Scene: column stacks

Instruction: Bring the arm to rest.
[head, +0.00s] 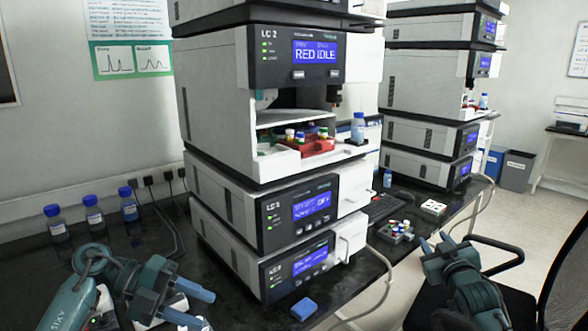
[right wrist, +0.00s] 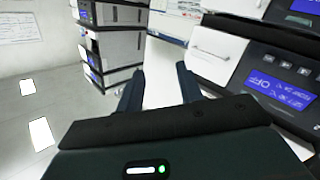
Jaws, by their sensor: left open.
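My left gripper (head: 207,309) is at the lower left of the head view, over the dark bench in front of the instrument stack. Its blue fingers are apart with nothing between them. My right gripper (head: 435,241) is at the lower right, beyond the bench's front edge and right of the stack.
The near LC 2 stack (head: 215,100) stands on the bench, its open bay holding a red vial rack (head: 318,146). Blue-capped bottles (head: 94,214) stand at the back left. A blue block (head: 304,309) lies in front. A vial tray (head: 395,232) and a chair (head: 555,270) are at right.

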